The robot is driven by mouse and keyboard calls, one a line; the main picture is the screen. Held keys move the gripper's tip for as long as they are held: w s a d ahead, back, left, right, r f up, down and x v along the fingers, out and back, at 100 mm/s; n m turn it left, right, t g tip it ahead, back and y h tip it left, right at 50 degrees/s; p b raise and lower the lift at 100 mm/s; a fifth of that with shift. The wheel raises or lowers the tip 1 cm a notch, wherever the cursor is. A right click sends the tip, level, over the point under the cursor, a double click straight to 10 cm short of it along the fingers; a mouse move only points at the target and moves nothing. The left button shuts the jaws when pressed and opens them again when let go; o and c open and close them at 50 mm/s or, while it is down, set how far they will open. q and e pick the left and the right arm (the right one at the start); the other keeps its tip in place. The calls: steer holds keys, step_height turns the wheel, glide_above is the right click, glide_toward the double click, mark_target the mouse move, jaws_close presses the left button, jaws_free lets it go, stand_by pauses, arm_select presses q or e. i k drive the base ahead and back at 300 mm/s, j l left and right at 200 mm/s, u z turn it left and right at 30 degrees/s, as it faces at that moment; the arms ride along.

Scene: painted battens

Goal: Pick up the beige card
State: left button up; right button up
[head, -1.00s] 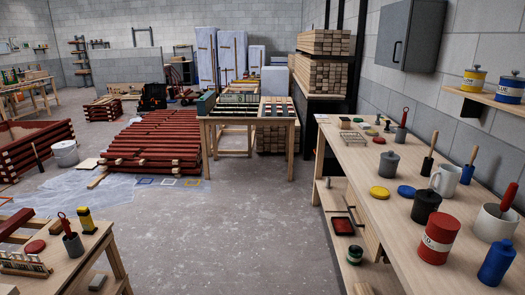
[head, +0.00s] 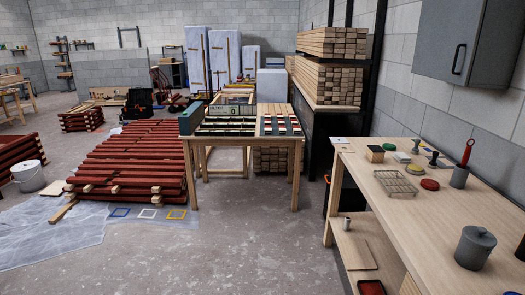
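I cannot tell for certain which thing is the beige card. A flat beige piece (head: 38,210) lies on the floor by the plastic sheet at the left, near a white bucket. A small pale card-like piece (head: 342,141) lies at the far left corner of the right workbench (head: 395,222). A thin beige sheet (head: 347,254) lies on that bench's lower shelf. Neither of my grippers shows in the head view.
A wooden table (head: 240,142) with battens and a box marked FILTER stands ahead. A stack of red battens (head: 130,165) is left of it. A wire rack (head: 396,183) and a grey lidded pot (head: 475,248) stand on the right workbench. The floor between (head: 240,250) is clear.

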mark_target(339, 149)
steer(key=i+z, duration=0.15)
steer(key=i, duration=0.3)
steer(key=i+j+z, duration=0.2)
steer(key=i, duration=0.3)
steer(key=i+j+z, duration=0.15)
steer(key=i, duration=0.3)
steer(key=i+j+z, duration=0.15)
steer(key=i, duration=0.3)
